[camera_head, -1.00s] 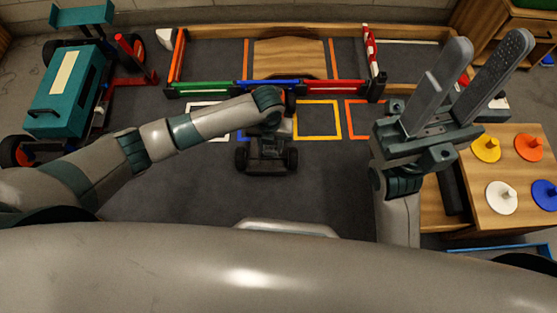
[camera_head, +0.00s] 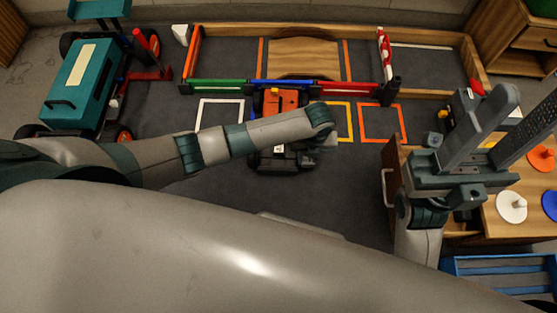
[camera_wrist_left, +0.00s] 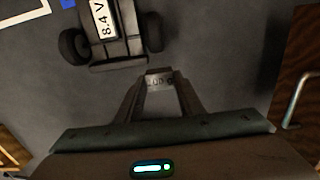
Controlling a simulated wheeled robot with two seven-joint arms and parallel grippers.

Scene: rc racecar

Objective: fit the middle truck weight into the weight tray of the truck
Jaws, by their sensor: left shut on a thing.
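The truck (camera_head: 281,103) stands on the dark floor mat, with an orange top at its far end and a black chassis. In the left wrist view, its near end (camera_wrist_left: 125,48) shows two wheels and a label reading 8.4 V. My left gripper (camera_wrist_left: 160,92) is shut on a small grey truck weight (camera_wrist_left: 159,77) with partly legible lettering. The weight is held beside the truck's near end, apart from it in the picture. In the head view, my left wrist partly covers the truck's right side. My right gripper (camera_head: 515,108) is open and empty, raised at the right.
A teal vehicle (camera_head: 85,75) stands at the left. Coloured barriers (camera_head: 270,84) and a wooden ramp (camera_head: 300,60) lie behind the truck. A wooden cabinet (camera_head: 480,222) with coloured discs and a blue crate (camera_head: 500,266) are at the right.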

